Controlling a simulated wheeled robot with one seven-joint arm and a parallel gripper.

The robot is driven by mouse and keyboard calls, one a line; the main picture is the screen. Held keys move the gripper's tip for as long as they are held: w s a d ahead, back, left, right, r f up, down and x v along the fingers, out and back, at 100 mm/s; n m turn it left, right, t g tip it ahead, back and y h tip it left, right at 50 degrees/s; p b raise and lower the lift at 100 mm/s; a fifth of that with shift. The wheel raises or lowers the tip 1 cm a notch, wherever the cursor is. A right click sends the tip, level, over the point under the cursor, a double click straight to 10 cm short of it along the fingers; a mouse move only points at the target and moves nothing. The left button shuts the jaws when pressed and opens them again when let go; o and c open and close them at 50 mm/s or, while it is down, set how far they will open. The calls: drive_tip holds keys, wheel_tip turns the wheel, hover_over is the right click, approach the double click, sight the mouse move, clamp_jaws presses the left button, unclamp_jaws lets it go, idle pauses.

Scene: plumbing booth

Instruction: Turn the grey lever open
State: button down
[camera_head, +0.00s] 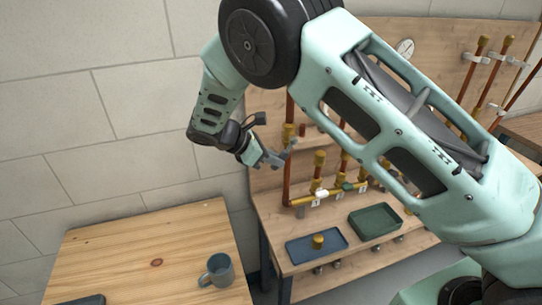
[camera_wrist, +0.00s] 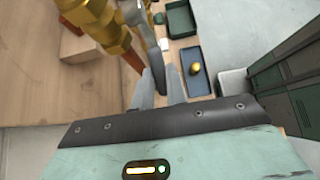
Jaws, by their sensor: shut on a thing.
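The grey lever (camera_wrist: 151,42) sits beside a brass valve (camera_wrist: 97,22) on a copper pipe. In the head view the lever (camera_head: 292,145) shows as a small grey piece by the upright pipe at the board's left side. My gripper (camera_wrist: 160,82) is shut on the lever, with one finger on each side of it. In the head view my gripper (camera_head: 275,160) reaches the lever from the left. The lever's gripped end is partly hidden between the fingers, and its exact angle is hard to tell.
Below stand a blue tray (camera_head: 301,252) with a brass fitting (camera_head: 318,241) and a green tray (camera_head: 375,221). More brass valves with white (camera_head: 321,194) and green (camera_head: 347,186) handles line the lower pipe. A wooden table (camera_head: 130,255) with a mug (camera_head: 218,270) is at left.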

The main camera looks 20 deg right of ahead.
drive_tip(key=d+f+h+b, duration=0.1)
drive_tip(key=h, duration=0.1)
drive_tip(key=f+h+b, duration=0.1)
drive_tip(key=h, duration=0.1)
drive_tip(key=shift+d+f+h+b, duration=0.25)
drive_tip(key=shift+d+h+b, duration=0.05)
drive_tip(key=shift+d, duration=0.1)
drive_tip(key=shift+d+f+h+b, duration=0.15)
drive_tip(key=shift+d+h+b, duration=0.35)
drive_tip(key=shift+h, duration=0.3)
drive_tip(key=shift+d+f+h+b, duration=0.1)
drive_tip(key=shift+d+h+b, duration=0.4)
drive_tip(key=shift+h, duration=0.3)
drive_tip(key=c, duration=1.4)
unclamp_jaws()
drive_tip(key=shift+a, duration=0.1)
drive_tip(key=a+b, duration=0.7)
drive_tip(key=a, duration=1)
drive_tip(key=shift+f, duration=0.15)
